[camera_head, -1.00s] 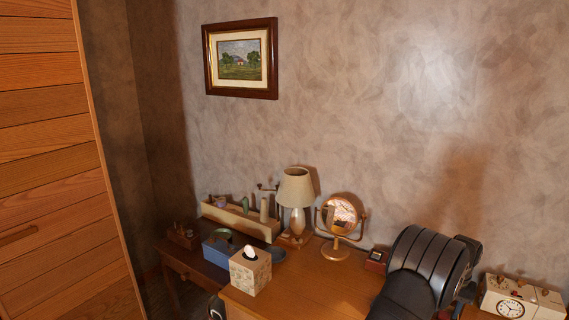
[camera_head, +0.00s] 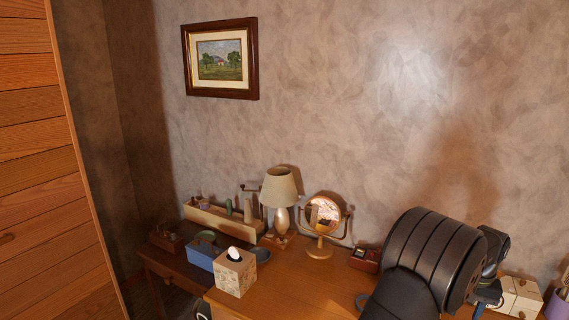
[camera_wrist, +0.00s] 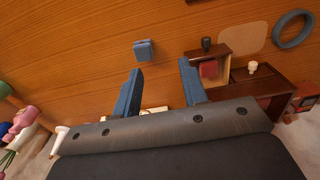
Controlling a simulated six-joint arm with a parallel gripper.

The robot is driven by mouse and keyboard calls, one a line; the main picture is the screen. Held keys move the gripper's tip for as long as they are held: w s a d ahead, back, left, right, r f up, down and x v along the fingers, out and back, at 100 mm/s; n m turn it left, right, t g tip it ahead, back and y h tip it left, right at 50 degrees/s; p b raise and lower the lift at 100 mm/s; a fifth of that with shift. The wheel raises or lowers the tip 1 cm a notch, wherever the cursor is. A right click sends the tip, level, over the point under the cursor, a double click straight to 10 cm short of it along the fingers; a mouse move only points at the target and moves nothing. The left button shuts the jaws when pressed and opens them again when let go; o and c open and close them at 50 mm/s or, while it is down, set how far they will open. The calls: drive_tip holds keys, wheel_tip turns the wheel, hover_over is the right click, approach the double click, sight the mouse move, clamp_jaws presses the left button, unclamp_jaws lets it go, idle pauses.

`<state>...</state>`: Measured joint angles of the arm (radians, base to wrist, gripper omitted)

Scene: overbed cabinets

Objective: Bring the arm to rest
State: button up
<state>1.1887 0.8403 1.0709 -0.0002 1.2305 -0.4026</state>
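My gripper (camera_wrist: 160,92) shows in the wrist view with its two blue fingers spread apart. Nothing is visible between the fingertips, so it is open and empty. In the head view my black arm is at the lower right, in front of the wall and over the desk's right part; the fingers are hidden there. In the wrist view a small blue block-like thing (camera_wrist: 144,50) lies on the wooden surface beyond the fingers, apart from them.
The wooden desk (camera_head: 290,290) carries a tissue box (camera_head: 235,272), a lamp (camera_head: 279,188) and a round mirror (camera_head: 323,214). A blue box (camera_head: 201,256) stands at left. A small box (camera_head: 364,259) is close to my arm. A white drawer box (camera_head: 522,296) stands at right.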

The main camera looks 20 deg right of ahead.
drive_tip(key=s+a+f+m, duration=0.1)
drive_tip(key=s+a+m, duration=0.2)
drive_tip(key=s+m, duration=0.6)
drive_tip(key=s+a+m, duration=0.3)
drive_tip(key=s+m, duration=0.6)
drive_tip(key=s, duration=0.1)
drive_tip(key=w+d+f, duration=0.1)
drive_tip(key=w+f, duration=0.2)
drive_tip(key=w, duration=0.2)
drive_tip(key=shift+d, duration=0.15)
drive_tip(key=shift+o, duration=0.2)
drive_tip(key=shift+w, duration=0.1)
